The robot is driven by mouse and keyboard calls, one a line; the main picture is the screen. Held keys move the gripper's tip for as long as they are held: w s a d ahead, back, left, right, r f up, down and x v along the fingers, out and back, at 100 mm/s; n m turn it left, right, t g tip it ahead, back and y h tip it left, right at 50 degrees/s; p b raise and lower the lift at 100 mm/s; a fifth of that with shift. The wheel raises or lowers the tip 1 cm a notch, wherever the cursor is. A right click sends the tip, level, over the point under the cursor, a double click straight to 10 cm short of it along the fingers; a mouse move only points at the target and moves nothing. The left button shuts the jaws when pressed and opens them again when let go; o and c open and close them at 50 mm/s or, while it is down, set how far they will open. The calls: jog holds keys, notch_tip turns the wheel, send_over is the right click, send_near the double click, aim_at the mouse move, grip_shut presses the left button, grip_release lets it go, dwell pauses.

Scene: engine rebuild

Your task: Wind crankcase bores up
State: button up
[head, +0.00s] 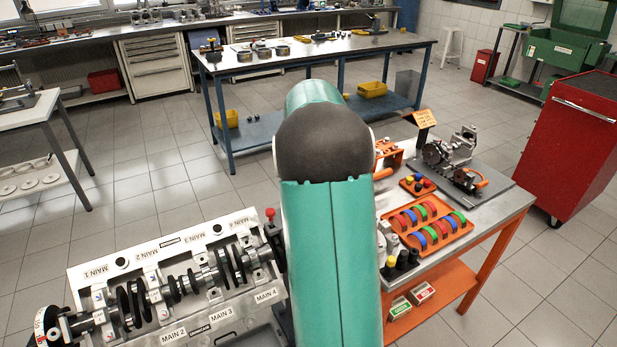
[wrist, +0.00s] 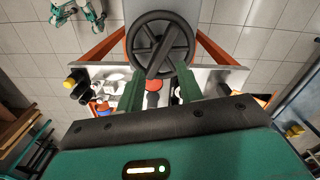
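The crankcase (head: 180,285) lies at the lower left of the head view. Its side with the MAIN labels and the crankshaft (head: 170,290) faces up. In the wrist view a black spoked handwheel (wrist: 136,42) is at the top centre, with a dark bar across it. My gripper (wrist: 157,76) has its two green fingers apart, near the lower rim of the wheel. I cannot tell whether they touch it. A red round part (wrist: 153,85) shows between the fingers. In the head view my arm hides the gripper and the wheel.
A steel-topped orange bench (head: 505,205) stands right of my arm, with an orange tray (head: 463,236) of coloured half-rings. A blue-legged table (head: 330,52) is behind, a red cabinet (head: 580,140) far right. Open tiled floor lies between them.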

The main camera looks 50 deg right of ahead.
jog(key=m, duration=0.7)
jog(key=shift+r, duration=0.15)
jog(key=shift+m, duration=0.5)
jog(key=shift+f, duration=3.25)
grip_shut()
jog(key=n, duration=0.5)
